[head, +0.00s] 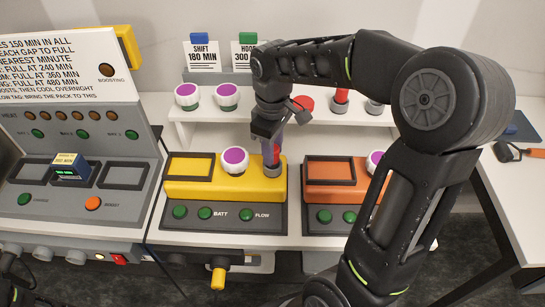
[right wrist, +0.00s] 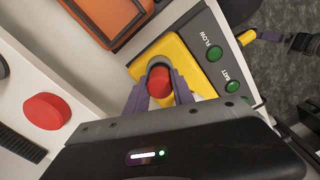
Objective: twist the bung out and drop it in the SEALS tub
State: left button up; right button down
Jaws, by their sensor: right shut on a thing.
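The red bung (head: 277,154) stands upright in a grey socket (head: 272,170) at the right end of the yellow unit (head: 205,190). My right gripper (head: 268,142) reaches down over it from above. In the right wrist view, the purple fingers of my right gripper (right wrist: 160,90) are shut on the round red bung (right wrist: 159,80), one on each side. The bung is still at the yellow unit (right wrist: 177,52); its lower part is partly hidden. No tub lettered SEALS can be made out. My left gripper is not in view.
A white knob with a purple top (head: 235,160) sits close left of the bung. An orange unit (head: 335,180) stands to the right. A white shelf (head: 210,113) behind carries knobs, red pieces and sign cards. A grey charging panel (head: 70,190) is at the left.

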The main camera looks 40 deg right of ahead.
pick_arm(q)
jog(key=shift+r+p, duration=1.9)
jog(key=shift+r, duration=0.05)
pick_arm(e)
jog(key=shift+r, duration=2.55)
